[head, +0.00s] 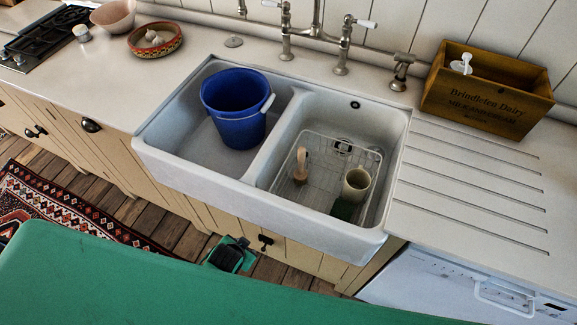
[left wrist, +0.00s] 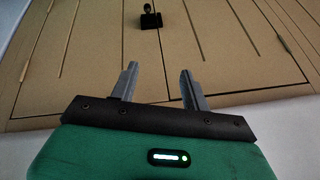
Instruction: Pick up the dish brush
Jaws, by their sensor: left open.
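The dish brush (head: 301,166) appears to be the pale wooden-handled item standing in the wire rack in the right basin of the white sink. Its handle points up and its head is low in the rack. My left gripper (head: 241,241) is in front of the cabinet below the sink, lower than the brush and outside the basin. In the left wrist view my left gripper (left wrist: 158,75) is open and empty, its two fingers apart and facing the cabinet front. My right gripper is in neither view.
The wire rack (head: 322,147) also holds a cream cup (head: 356,184) and a dark green item (head: 343,210). A blue bucket (head: 235,108) stands in the left basin. Taps (head: 342,60) rise behind. A wooden crate (head: 487,90) stands at right. A cabinet knob (left wrist: 151,17) is ahead of the fingers.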

